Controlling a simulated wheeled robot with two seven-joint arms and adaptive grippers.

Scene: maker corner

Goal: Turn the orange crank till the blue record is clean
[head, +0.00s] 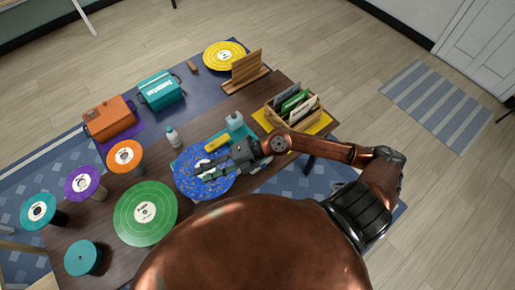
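The blue record (190,184) lies flat at the table's front edge, with coloured specks on its face. It rests on or by a teal device (243,130), partly hidden by my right arm. A yellow-orange bar (216,143) beside the record's back edge may be the orange crank; I cannot be sure. My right gripper (208,168) is over the blue record, its fingers pointing left across the label. The fingers are too small to tell their gap, or whether they touch the record. My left gripper is not in view.
A green record (146,213) lies left of the blue one. Orange (125,155), purple (83,183) and teal (38,211) records sit on stands. A white bottle (172,137) stands behind the blue record. A wooden crate (279,114) of sleeves is at the right; an orange case (110,119) is back left.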

